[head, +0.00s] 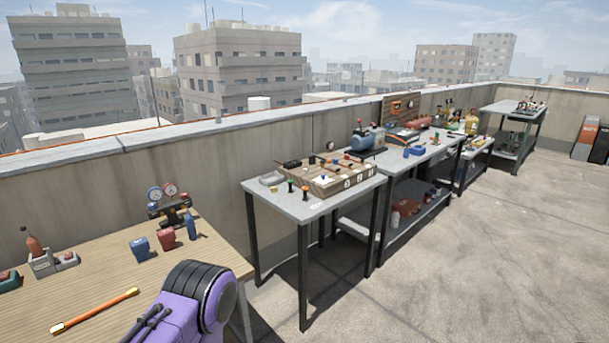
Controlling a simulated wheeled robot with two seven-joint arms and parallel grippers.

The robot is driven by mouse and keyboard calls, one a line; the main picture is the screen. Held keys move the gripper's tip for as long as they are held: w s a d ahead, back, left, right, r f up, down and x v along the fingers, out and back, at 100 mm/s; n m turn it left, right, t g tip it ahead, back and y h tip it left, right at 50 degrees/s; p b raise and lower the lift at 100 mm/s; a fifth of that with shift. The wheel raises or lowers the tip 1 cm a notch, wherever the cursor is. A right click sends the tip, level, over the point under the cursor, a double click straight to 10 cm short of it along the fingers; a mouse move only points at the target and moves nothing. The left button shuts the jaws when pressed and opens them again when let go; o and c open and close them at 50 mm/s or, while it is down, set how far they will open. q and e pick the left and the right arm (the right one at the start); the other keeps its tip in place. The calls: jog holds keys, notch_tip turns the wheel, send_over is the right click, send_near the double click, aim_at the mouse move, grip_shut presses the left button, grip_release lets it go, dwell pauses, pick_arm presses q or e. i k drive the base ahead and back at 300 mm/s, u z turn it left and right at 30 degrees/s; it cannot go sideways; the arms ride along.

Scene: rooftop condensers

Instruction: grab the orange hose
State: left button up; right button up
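A thin, straight orange hose (96,311) with a pale near end lies on the wooden table (100,270) at the lower left, close to the picture's bottom edge. It lies slanted, its far end pointing up and right. A purple and black link of my own arm stands just right of it, in front of the table's right part, and hides some of the tabletop. Neither gripper shows in the head view.
A gauge set (170,203) stands at the table's back. A grey table (262,193) with a wooden box (328,180) lies to the right. The concrete floor (480,260) is open.

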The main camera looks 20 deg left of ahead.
aim_at(56, 329)
jog(key=u, duration=1.05)
jog(key=i, duration=1)
jog(key=u, duration=0.9)
